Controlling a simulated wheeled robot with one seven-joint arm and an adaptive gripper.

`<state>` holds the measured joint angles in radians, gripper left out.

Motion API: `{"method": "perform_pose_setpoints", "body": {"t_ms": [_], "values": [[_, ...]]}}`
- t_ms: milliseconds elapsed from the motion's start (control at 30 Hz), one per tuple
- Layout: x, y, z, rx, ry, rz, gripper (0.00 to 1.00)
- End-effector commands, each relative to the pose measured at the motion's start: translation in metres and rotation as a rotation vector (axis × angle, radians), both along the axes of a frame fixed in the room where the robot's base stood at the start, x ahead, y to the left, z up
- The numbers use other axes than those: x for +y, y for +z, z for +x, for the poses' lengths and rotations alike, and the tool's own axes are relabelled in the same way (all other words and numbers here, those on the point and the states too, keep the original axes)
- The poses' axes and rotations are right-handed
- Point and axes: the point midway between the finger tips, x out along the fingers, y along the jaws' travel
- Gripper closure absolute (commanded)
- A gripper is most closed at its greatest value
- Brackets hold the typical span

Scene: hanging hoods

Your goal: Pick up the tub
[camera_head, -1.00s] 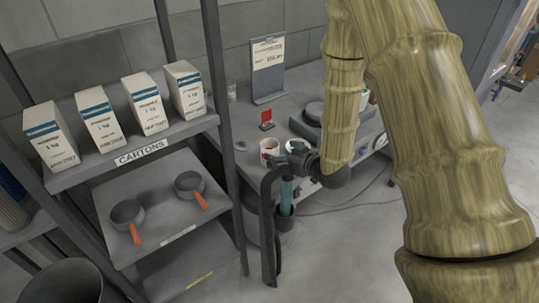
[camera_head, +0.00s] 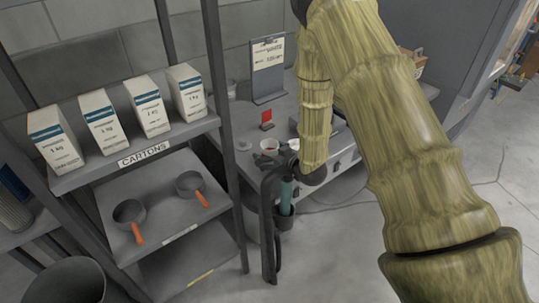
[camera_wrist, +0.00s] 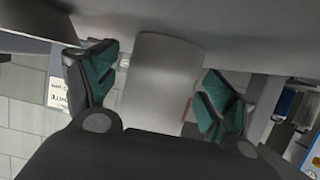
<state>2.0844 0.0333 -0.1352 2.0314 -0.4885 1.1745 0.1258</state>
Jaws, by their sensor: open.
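A small white tub (camera_head: 269,147) with red on it stands on the grey bench. A second pale round thing (camera_head: 293,144) beside it is mostly hidden by my arm; I cannot tell what it is. My gripper (camera_head: 290,160) is small and dark at the end of my arm, close to the tub in the picture. I cannot tell whether they touch. In the wrist view my gripper (camera_wrist: 157,92) is open, its teal-padded fingers apart. A plain grey shape (camera_wrist: 160,75) shows between and beyond the fingers; I cannot tell what it is. No tub is clear there.
A shelf rack with white cartons (camera_head: 146,105) and orange-handled pans (camera_head: 129,213) stands at the left. A sign stand (camera_head: 268,70) and red card (camera_head: 267,117) are behind.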

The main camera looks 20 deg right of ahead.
Motion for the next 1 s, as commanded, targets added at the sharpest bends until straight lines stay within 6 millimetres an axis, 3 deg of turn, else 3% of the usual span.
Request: {"method": "perform_pose_setpoints", "body": {"t_ms": [233, 467, 833, 1000], "values": [[0.001, -0.001, 0.001, 0.000, 0.000, 0.000, 0.16], [0.000, -0.001, 0.001, 0.000, 0.000, -0.001, 0.57], [0.000, 0.001, 0.001, -0.001, 0.000, -0.001, 0.57], [0.000, 0.011, 0.002, -0.002, 0.000, 0.000, 0.57]]}}
